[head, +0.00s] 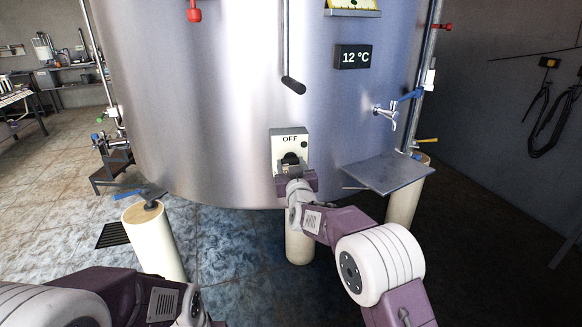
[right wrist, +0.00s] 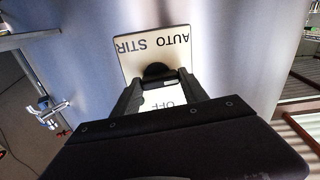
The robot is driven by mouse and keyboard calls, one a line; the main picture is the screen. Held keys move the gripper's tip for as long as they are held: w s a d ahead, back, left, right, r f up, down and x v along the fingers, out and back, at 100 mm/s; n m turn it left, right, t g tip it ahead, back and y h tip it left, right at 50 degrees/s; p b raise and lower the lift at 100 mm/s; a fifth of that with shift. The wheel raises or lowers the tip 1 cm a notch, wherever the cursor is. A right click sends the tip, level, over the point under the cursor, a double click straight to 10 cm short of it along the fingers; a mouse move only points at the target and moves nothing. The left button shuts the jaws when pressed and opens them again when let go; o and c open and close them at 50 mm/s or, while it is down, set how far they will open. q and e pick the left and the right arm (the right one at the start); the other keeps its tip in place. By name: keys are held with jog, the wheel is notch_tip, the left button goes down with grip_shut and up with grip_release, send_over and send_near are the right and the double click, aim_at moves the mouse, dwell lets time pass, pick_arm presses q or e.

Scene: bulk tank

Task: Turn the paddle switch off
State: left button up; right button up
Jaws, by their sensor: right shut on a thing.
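The paddle switch (head: 289,158) is a dark knob on a pale plate (head: 278,140) marked OFF at the top, low on the front of the steel tank. My right gripper (head: 291,171) is at the plate from below and shut on the paddle. In the right wrist view the plate (right wrist: 140,50) reads AUTO STIR at its far end and OFF nearer the gripper. The dark round paddle (right wrist: 157,71) sits between the two fingertips (right wrist: 157,82). The way the paddle points is hard to tell. My left arm shows at the lower left; its fingers are out of view.
A steel shelf (head: 388,172) juts out right of the switch, below a tap (head: 388,113). A 12 °C display (head: 353,57) is higher up. Pale tank legs (head: 154,240) stand on the tiled floor.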

jog(key=m+b, duration=0.4)
jog(key=m, duration=0.5)
jog(key=shift+m+b, duration=0.4)
jog(key=m+b, duration=0.2)
jog(key=m, duration=0.2)
jog(key=shift+d+m+b, duration=0.1)
jog(key=shift+m+b, duration=0.2)
jog(key=m+b, duration=0.2)
jog(key=m, duration=0.2)
jog(key=shift+d+r, duration=0.1)
jog(key=shift+m, duration=0.3)
jog(key=o, duration=1.4)
